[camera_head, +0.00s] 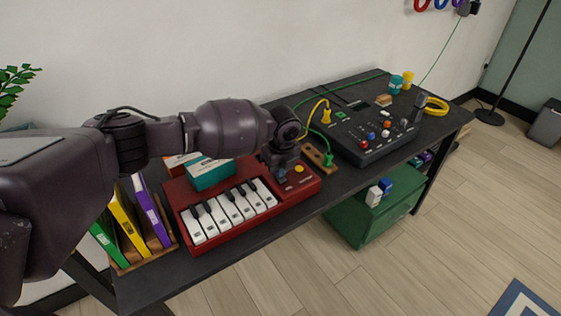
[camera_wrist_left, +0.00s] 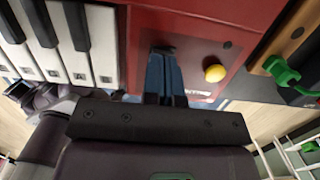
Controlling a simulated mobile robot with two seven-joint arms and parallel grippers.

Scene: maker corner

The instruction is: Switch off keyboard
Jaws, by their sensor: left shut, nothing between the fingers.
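The red keyboard (camera_head: 310,182) sits on the dark table with its white and black keys facing the front edge. A yellow knob (camera_head: 299,169) is on its right-hand panel; the knob also shows in the left wrist view (camera_wrist_left: 215,73). My left gripper (camera_head: 281,173) is shut and empty, over the panel just left of the knob. In the left wrist view its blue fingers (camera_wrist_left: 164,72) are together, close to or touching the red panel. A small dark part at the fingertips is partly hidden; I cannot tell whether it is a switch. My right gripper is not in view.
Colored folders (camera_head: 128,224) stand in a wooden holder left of the keyboard. Teal and orange boxes (camera_head: 209,174) lie behind the keys. A wooden strip with a green plug (camera_head: 328,160) and a black mixer (camera_head: 365,150) are to the right. A green crate (camera_head: 345,222) is below.

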